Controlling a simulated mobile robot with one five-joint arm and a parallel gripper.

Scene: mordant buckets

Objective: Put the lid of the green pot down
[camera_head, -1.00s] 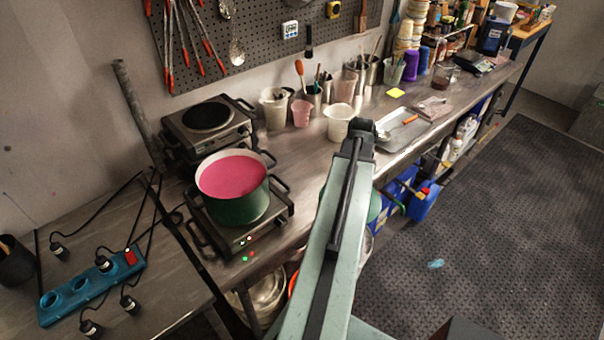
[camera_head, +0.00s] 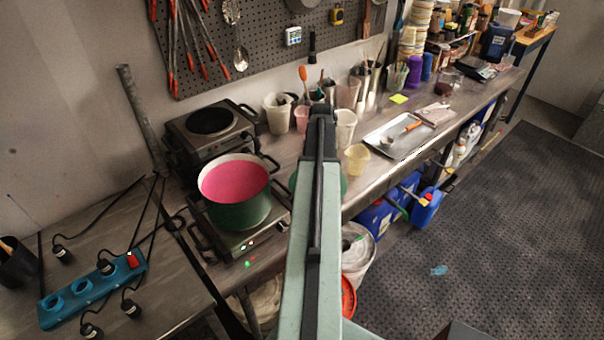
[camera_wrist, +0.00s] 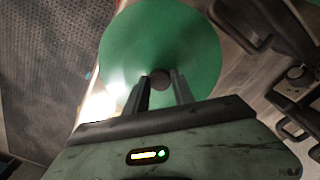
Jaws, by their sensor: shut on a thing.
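The green pot (camera_head: 240,214) stands uncovered on the front hot plate in the head view, full of pink liquid (camera_head: 234,182). Its round green lid (camera_wrist: 160,40) fills the top middle of the wrist view. My gripper (camera_wrist: 160,88) is shut on the lid's dark knob (camera_wrist: 160,77). In the head view my arm hides the gripper and most of the lid; a green edge of the lid (camera_head: 343,184) shows beside the arm, to the right of the pot. The lid overlaps the bench's front edge in view; its height above the bench cannot be told.
The front hot plate (camera_head: 238,244) and back hot plate (camera_head: 211,137) are at left. Cups line the wall. A blue power strip (camera_head: 85,292) lies at lower left.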

